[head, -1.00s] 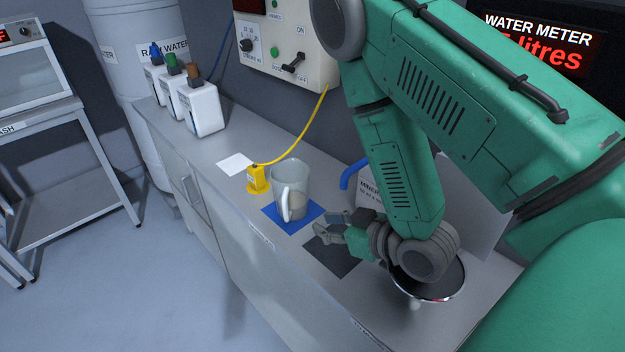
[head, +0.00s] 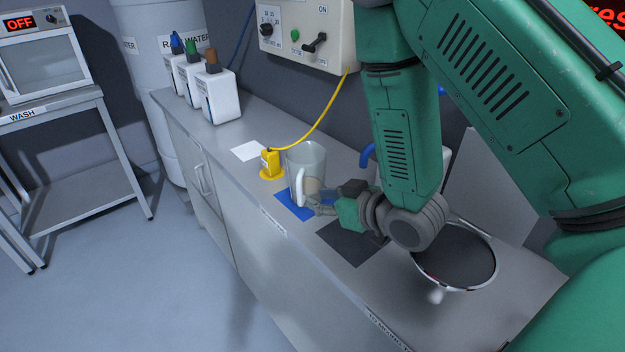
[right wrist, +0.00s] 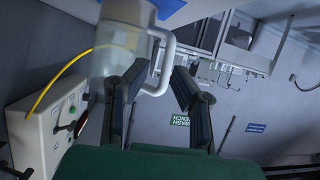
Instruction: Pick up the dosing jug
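The dosing jug (head: 310,161), a clear grey jug with a pale handle (head: 299,187), stands upright at the blue mat (head: 294,205) on the counter. My right gripper (head: 318,203) is low beside the jug, close to its handle side. In the right wrist view the jug (right wrist: 118,48) is upside down at the upper left. Its handle (right wrist: 168,62) reaches between the spread fingers of my right gripper (right wrist: 161,72). The fingers look open, and I cannot tell whether either touches the handle. My left gripper is not in view.
A yellow plug-like block (head: 270,162) with a yellow cable stands left of the jug. A dark mat (head: 348,244) and a round dark pan (head: 455,262) lie to the right. White bottles (head: 218,97) stand at the far left end. A control box (head: 310,35) hangs behind.

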